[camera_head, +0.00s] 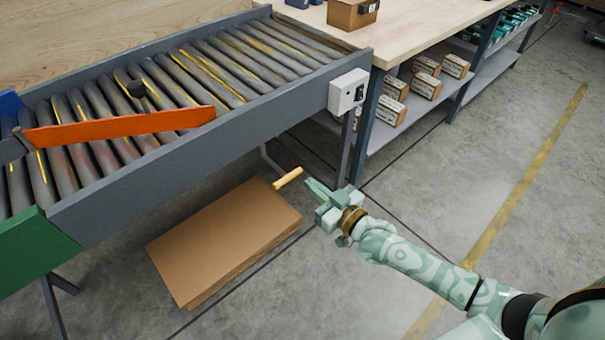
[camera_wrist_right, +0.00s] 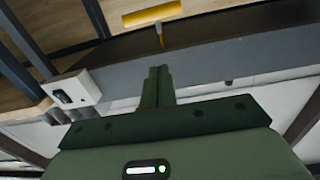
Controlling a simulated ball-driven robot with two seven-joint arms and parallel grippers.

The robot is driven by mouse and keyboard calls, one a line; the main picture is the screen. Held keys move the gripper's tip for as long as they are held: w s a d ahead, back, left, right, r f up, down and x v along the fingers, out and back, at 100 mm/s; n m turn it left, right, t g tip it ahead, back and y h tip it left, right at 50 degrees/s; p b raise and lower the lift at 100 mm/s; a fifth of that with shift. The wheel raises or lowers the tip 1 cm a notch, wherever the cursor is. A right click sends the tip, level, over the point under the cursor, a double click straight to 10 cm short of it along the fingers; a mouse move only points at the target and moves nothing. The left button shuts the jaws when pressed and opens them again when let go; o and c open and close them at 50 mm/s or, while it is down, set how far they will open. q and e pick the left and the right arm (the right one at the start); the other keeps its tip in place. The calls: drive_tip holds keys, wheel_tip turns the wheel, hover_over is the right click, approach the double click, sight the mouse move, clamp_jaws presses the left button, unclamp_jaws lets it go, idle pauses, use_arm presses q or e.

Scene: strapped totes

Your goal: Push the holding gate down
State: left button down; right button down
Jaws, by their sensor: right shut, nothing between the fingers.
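The holding gate appears to be the long orange plate (camera_head: 120,129) lying diagonally over the rollers of the conveyor (camera_head: 150,185). Its left end is near a blue part at the picture's edge. My right gripper (camera_head: 312,184) is shut and empty, in front of the conveyor's near side and apart from the orange plate. Its closed fingers (camera_wrist_right: 158,82) point up in the right wrist view. A yellow handle (camera_head: 289,178) shows just left of the fingertips; I cannot tell what it is fixed to. A yellow bar (camera_wrist_right: 152,14) shows beyond the fingers. My left gripper is not in view.
A white switch box (camera_head: 348,92) sits on the conveyor's right end and shows in the right wrist view (camera_wrist_right: 72,94). Flat cardboard (camera_head: 225,240) is stacked on the floor below. A workbench (camera_head: 420,30) with boxes on its shelf stands behind.

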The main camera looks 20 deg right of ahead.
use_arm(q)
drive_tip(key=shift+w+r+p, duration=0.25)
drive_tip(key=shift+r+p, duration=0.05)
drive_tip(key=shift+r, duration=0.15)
use_arm(e)
drive_tip(key=v, duration=0.3)
drive_tip(key=shift+s+d, duration=0.1)
drive_tip(key=shift+s, duration=0.1)
